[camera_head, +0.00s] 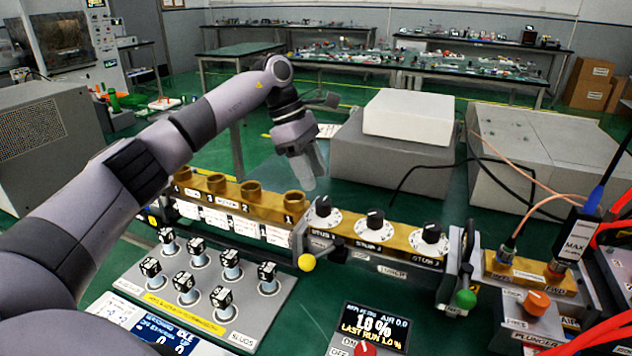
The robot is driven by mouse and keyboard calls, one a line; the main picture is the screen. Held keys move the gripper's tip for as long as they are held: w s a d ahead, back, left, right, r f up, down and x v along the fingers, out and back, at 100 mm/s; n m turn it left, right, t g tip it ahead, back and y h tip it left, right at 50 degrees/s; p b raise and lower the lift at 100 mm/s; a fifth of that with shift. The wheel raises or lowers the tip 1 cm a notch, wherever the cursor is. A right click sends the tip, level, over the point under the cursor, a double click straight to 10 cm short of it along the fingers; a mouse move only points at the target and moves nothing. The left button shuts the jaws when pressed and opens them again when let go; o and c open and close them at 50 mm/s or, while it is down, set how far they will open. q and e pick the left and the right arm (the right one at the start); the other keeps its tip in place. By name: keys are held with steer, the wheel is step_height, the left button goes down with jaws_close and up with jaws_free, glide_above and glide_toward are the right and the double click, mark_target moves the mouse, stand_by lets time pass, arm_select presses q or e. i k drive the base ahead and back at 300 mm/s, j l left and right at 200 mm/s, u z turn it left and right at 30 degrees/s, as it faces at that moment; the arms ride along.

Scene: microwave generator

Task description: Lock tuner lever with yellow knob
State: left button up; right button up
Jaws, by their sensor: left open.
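The yellow knob (306,262) is a small ball on the front left end of the brass stub tuner (372,236). The lever it belongs to is small, and I cannot tell its exact position. My left gripper (316,180) is open and hangs above and behind the left tuner dial, up and away from the yellow knob. Nothing shows between its fingers. My right gripper is out of view.
A green knob (466,299) sits at the tuner's right end. A plate of several stubs (215,280) lies in front left. A display (372,328) reads 1.0 %. An orange plunger knob (537,303) and cables stand at right. Grey boxes (395,155) stand behind.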

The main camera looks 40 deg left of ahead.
mark_target(307, 262)
steer(key=k, duration=1)
